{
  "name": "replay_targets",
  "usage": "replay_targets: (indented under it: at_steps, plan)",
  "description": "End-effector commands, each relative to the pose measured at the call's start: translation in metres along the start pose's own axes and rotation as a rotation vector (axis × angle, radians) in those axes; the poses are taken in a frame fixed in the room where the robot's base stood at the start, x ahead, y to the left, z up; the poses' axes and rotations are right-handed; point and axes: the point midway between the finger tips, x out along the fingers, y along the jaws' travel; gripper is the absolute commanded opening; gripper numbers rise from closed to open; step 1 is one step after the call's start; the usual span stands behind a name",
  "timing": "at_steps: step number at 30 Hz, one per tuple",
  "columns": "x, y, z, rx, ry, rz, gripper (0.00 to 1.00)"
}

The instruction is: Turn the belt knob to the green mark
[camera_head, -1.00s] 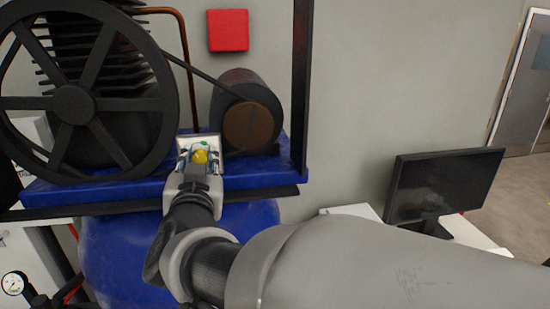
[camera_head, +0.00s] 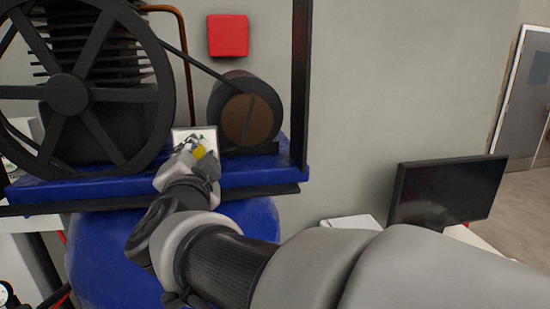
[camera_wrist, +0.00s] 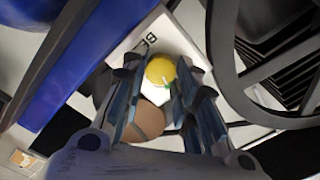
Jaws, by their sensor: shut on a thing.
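The yellow belt knob (camera_head: 199,152) sits on a small white plate (camera_head: 181,135) at the front of the blue platform, between the big wheel and the motor. A small green spot, likely the green mark (camera_head: 203,138), shows just above the knob. My gripper (camera_head: 194,149) is at the plate with its fingers around the knob and partly hides it. In the wrist view the round yellow knob (camera_wrist: 161,70) is between the fingertips of my gripper (camera_wrist: 158,76), with a pale line on its face.
The black spoked wheel (camera_head: 66,88) stands close on the left, and the motor (camera_head: 246,117) with its belt on the right. A black post (camera_head: 301,80) rises beyond. A red box (camera_head: 228,36) is on the wall; a monitor (camera_head: 446,190) stands right.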

Motion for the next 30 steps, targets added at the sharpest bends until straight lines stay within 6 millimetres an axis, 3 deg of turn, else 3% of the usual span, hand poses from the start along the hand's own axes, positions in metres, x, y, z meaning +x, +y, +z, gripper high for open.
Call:
replay_targets:
  at_steps: [20, 21, 30]
  plan:
    - [0.0000, -0.0007, -0.0008, 0.059, 0.001, -0.001, 0.04]
    - [0.0000, -0.0007, -0.0007, 0.059, 0.001, -0.001, 0.30]
    - [0.0000, -0.0002, -0.0003, 0.058, 0.001, 0.000, 0.48]
